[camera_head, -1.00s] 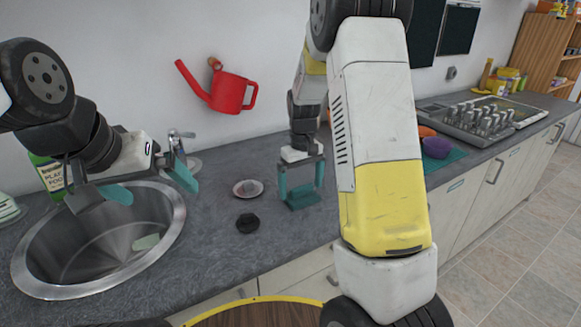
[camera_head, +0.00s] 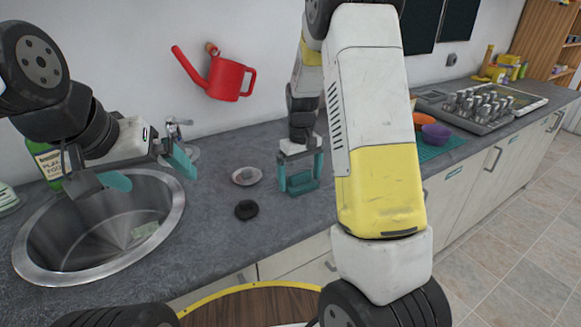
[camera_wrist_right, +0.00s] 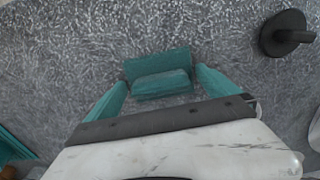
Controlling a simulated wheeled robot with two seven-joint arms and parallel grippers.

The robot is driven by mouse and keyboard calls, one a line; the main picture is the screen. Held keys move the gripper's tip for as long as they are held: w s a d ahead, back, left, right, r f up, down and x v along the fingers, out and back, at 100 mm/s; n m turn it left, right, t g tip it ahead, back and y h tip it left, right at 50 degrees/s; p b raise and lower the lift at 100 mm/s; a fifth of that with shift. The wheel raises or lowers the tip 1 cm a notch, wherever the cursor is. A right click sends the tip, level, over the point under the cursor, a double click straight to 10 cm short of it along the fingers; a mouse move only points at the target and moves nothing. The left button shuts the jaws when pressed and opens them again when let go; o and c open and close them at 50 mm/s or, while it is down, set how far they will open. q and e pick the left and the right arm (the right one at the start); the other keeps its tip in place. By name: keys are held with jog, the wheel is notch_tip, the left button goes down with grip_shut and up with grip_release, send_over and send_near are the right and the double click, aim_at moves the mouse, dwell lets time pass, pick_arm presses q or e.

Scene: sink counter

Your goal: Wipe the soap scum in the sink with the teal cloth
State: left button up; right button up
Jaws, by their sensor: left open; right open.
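The teal cloth (camera_head: 301,184) lies folded on the counter right of the sink. It also shows in the right wrist view (camera_wrist_right: 160,83) between my right fingers. My right gripper (camera_head: 301,172) is open around the cloth, pointing down, with a visible gap on each side in the wrist view. The steel sink (camera_head: 60,262) is at the left. A pale greenish patch of soap scum (camera_head: 144,231) shows on the sink's inside, at its right. My left gripper (camera_head: 150,170) is open and empty above the sink.
A soap dish (camera_head: 247,176) and a black round knob (camera_head: 246,209) stand between sink and cloth. A faucet (camera_head: 175,130) and green bottle (camera_head: 46,162) are behind the sink. Bowls (camera_head: 436,133) on a teal mat and a stove (camera_head: 480,105) are farther right.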

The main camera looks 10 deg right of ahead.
aim_at(300, 173)
jog(key=shift+r, duration=0.15)
dwell(0.4)
jog(key=shift+r, duration=0.65)
jog(key=c, duration=1.6)
jog(key=shift+r, duration=3)
